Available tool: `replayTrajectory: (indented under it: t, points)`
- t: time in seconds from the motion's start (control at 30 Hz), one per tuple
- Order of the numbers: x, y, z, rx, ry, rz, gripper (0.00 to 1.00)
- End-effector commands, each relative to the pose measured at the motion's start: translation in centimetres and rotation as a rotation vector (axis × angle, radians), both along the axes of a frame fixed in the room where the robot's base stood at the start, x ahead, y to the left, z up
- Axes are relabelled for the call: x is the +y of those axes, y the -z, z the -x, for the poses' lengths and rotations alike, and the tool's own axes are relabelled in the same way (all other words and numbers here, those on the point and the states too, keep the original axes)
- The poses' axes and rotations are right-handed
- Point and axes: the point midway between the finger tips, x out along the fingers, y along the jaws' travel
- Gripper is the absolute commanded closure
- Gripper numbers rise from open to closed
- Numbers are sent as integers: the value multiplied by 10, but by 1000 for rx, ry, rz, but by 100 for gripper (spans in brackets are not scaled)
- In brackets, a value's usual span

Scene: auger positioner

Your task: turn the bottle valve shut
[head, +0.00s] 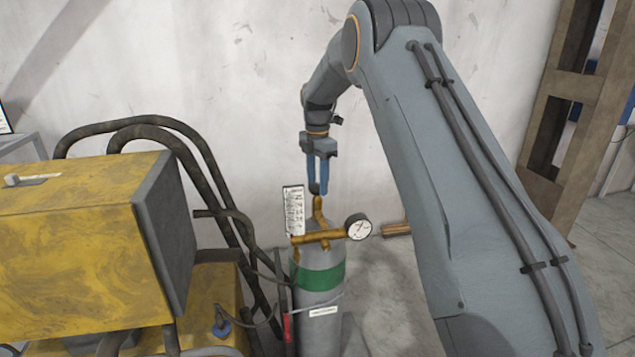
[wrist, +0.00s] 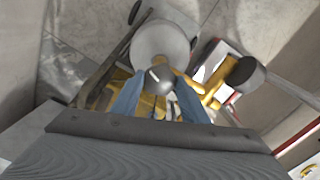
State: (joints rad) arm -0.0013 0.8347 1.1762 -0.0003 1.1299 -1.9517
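The grey gas bottle (head: 318,284) with a green band stands upright beside the yellow machine. A brass fitting (head: 318,238) with a round gauge (head: 359,226) is on its top. The small dark valve knob (head: 314,188) sits above the brass stem. My gripper (head: 318,186) points down at the knob, with its blue fingers apart. In the wrist view, the rounded grey knob (wrist: 159,80) lies between the fingertips of my gripper (wrist: 160,84). I cannot tell whether both fingers touch it. The gauge (wrist: 245,74) also shows there, to the right.
A yellow machine (head: 80,245) with thick dark hoses (head: 205,160) stands left of the bottle. A white tag (head: 293,210) hangs at the bottle's top. A plain wall (head: 220,60) is behind. A wooden frame (head: 560,90) stands at right. Floor is clear right of the bottle.

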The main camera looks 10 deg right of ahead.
Motion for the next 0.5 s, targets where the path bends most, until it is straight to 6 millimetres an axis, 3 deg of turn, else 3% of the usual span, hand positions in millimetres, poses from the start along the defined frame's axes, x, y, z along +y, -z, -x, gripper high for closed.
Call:
replayTrajectory:
  t: [0.07,0.5]
  points:
    - [0,0,0,0,0,0,82]
    - [0,1,0,1,93,0,82]
